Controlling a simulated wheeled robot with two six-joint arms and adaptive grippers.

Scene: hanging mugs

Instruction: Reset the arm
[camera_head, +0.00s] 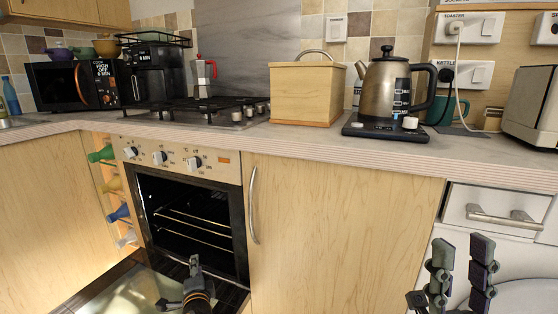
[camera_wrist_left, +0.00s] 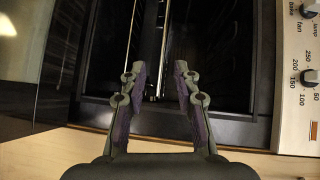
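My left gripper (camera_head: 195,262) is low in front of the open oven (camera_head: 192,222), above its lowered door (camera_head: 135,297). In the left wrist view my left gripper (camera_wrist_left: 159,68) has its two fingers apart with nothing between them, facing the dark oven cavity and its rack rails. My right gripper (camera_head: 463,245) stands upright at the lower right, in front of the white appliance, with its fingers apart and nothing between them.
The counter holds a microwave (camera_head: 75,86), a moka pot (camera_head: 203,77), a wooden box (camera_head: 305,94), a kettle (camera_head: 388,85) and a toaster (camera_head: 533,105). A teal mug (camera_head: 438,112) stands behind the kettle. The lowered oven door takes up floor-side room at the lower left.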

